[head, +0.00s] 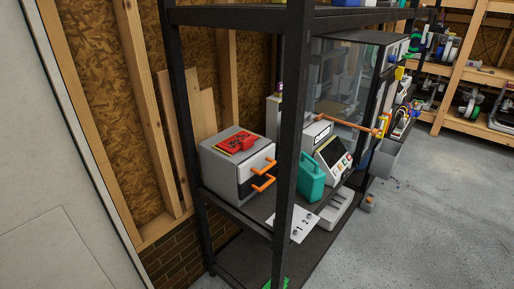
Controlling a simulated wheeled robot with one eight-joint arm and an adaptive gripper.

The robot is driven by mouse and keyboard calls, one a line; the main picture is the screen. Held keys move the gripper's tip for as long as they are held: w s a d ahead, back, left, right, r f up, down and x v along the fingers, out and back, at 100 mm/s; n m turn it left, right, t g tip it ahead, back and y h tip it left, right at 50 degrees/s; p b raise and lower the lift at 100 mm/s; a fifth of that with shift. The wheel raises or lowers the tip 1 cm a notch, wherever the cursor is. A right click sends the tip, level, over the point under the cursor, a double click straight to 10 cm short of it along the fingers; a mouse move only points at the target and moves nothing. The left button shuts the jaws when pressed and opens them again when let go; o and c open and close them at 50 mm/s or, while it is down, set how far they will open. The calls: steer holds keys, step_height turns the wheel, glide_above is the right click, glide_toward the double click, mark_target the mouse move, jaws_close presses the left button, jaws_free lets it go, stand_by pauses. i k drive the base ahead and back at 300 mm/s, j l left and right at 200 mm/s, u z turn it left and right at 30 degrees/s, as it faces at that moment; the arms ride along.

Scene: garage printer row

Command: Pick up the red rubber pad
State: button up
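A flat red item (232,142), which looks like the red rubber pad, lies on top of a light grey box (222,171) on the black rack's shelf. It has dark markings and a yellow edge. A small solid red shape (246,143) sits at its right side; I cannot tell whether it is a separate thing. The box has orange handles (262,165) on its front. My gripper is not in view.
A black rack post (290,130) stands in front of the shelf, right of the box. A teal jug (312,176), a white panel device (333,159) and an orange bar (346,124) are further right. Grey floor (420,215) is open at the right.

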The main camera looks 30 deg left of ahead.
mark_target(239, 139)
steer(key=u, duration=1.6)
